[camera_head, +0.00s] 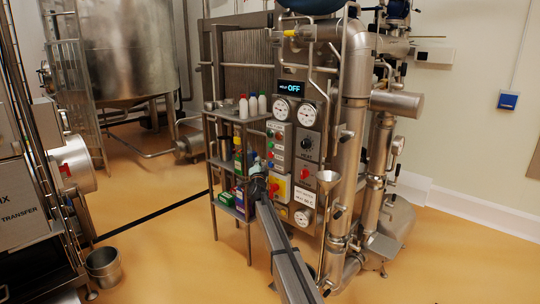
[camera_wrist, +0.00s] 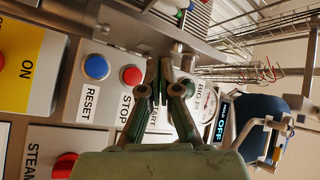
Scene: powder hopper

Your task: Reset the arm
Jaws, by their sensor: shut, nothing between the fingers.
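My arm reaches from the bottom of the head view up to the front of the machine's control panel (camera_head: 279,137). My gripper (camera_head: 257,165) is small and dark there, beside the panel's lower left. In the wrist view my gripper (camera_wrist: 162,75) is shut and empty, its fingers together in front of the panel. A blue RESET button (camera_wrist: 96,67) and a red STOP button (camera_wrist: 131,75) show just left of the fingers. I cannot tell whether the fingertips touch the panel.
A display (camera_head: 290,88) reads OFF above two round gauges. A shelf rack (camera_head: 241,116) with bottles stands close left of the panel. Orange floor (camera_head: 165,262) is open at the lower left.

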